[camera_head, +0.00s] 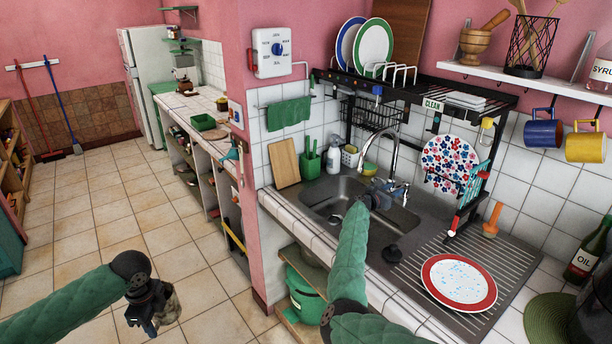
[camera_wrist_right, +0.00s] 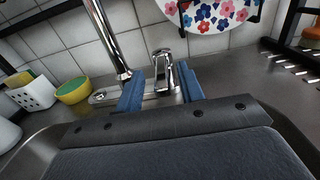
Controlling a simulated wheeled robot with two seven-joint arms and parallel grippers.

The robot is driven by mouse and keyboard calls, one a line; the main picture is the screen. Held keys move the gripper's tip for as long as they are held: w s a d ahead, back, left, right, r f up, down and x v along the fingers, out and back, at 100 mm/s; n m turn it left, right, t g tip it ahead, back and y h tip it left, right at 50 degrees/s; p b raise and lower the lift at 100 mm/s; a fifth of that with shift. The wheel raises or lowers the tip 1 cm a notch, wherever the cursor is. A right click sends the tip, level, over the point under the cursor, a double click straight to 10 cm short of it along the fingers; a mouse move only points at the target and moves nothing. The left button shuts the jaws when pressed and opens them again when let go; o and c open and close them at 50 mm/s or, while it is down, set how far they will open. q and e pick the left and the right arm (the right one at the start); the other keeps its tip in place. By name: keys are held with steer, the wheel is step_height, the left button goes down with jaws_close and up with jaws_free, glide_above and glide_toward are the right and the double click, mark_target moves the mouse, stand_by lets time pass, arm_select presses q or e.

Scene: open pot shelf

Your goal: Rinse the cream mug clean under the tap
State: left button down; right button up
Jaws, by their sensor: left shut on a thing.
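My left gripper (camera_head: 148,318) is low at the left, over the tiled floor and away from the sink. It is shut on a small beige-brown, stained thing, which looks like the cream mug (camera_head: 170,307); the gripper partly hides it. The chrome tap (camera_head: 394,160) arches over the sink (camera_head: 340,190). I see no water stream. My right gripper (camera_head: 382,190) is over the sink close to the tap's base. In the right wrist view its blue fingers (camera_wrist_right: 161,90) are apart, with the tap lever (camera_wrist_right: 163,66) between and beyond them; contact cannot be told.
A red-rimmed wet plate (camera_head: 459,282) lies on the drainboard. A black rack (camera_head: 440,85) stands over the sink, with a floral plate (camera_head: 450,165) below. A yellow-green bowl (camera_wrist_right: 73,90) is behind the sink. A black plug (camera_head: 392,253) lies by the front edge. The floor at left is clear.

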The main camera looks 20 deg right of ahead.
arm_select(q)
steer(key=shift+w+d+r, duration=0.3)
steer(key=shift+w+d, duration=0.15)
arm_select(e)
steer(key=shift+x, duration=0.9)
arm_select(q)
steer(key=shift+a, duration=0.1)
arm_select(e)
steer(key=shift+s+a, duration=0.1)
steer(key=shift+s, duration=0.05)
steer(key=shift+c, duration=0.5)
jaws_close()
arm_select(q)
steer(key=shift+r+p, duration=0.4)
steer(key=shift+p, duration=0.15)
arm_select(e)
steer(key=shift+s+d+n+t+y, duration=0.25)
steer(key=shift+s+n+t+y, duration=0.3)
steer(key=shift+t, duration=0.35)
arm_select(q)
steer(key=shift+r+p, duration=0.4)
steer(key=shift+r, duration=0.05)
arm_select(e)
steer(key=shift+s+d+n+t+y, duration=0.15)
steer(key=shift+n+t+y, duration=0.2)
steer(key=shift+n+t, duration=0.2)
steer(key=shift+s+d+n+t+y, duration=0.1)
steer(key=shift+n+t+y, duration=0.25)
steer(key=shift+t, duration=0.2)
